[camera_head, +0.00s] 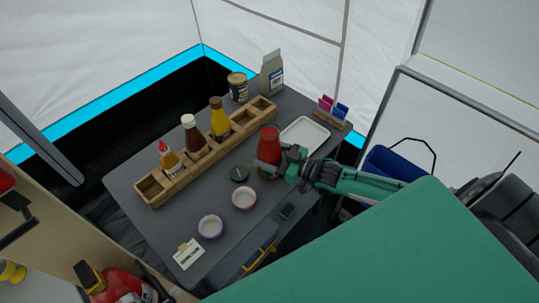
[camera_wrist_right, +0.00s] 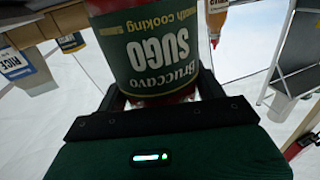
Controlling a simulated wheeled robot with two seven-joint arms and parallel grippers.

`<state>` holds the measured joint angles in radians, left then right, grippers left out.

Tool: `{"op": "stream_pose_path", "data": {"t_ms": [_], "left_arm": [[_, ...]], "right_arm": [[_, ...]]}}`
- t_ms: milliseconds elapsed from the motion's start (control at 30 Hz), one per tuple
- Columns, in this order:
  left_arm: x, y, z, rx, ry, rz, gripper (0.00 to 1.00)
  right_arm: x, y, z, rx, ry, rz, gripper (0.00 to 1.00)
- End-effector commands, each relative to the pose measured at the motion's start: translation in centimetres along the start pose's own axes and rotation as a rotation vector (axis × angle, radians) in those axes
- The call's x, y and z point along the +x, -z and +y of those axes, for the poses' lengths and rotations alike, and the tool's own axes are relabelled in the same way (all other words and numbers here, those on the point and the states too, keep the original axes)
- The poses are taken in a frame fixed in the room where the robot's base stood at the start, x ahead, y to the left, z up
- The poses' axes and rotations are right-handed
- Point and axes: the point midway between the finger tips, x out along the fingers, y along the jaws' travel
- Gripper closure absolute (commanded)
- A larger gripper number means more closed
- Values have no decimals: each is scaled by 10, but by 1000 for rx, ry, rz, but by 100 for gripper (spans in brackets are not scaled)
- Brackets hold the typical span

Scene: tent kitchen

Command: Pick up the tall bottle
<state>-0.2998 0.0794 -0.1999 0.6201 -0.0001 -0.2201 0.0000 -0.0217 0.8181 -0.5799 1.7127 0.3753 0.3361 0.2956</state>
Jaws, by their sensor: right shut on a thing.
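The red sauce bottle (camera_head: 269,145) stands near the middle of the dark table, in front of the wooden rack. Its dark green "Bruccavo SUGO" label (camera_wrist_right: 155,50) shows upside down in the right wrist view. My right gripper (camera_head: 272,165) reaches in from the right and is shut on this bottle, with its fingers around the lower body. The bottle looks about upright; I cannot tell whether its base touches the table. The brown bottle with a white cap (camera_head: 192,135) and the yellow bottle (camera_head: 219,119) stand in the rack. My left gripper is not in view.
The wooden rack (camera_head: 157,190) also holds a red-capped bottle (camera_head: 168,156). A white tray (camera_head: 305,133) lies right behind the held bottle. Two small bowls (camera_head: 243,198) (camera_head: 210,227) and a dark round item (camera_head: 239,174) lie in front. A can (camera_head: 238,87) and bag (camera_head: 271,75) stand behind.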

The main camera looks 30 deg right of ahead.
Motion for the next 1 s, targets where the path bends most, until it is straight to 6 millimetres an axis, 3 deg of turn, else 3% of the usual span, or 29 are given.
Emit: {"op": "stream_pose_path", "data": {"t_ms": [1000], "left_arm": [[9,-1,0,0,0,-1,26]], "right_arm": [[0,106,-1,-3,2,8,91]]}}
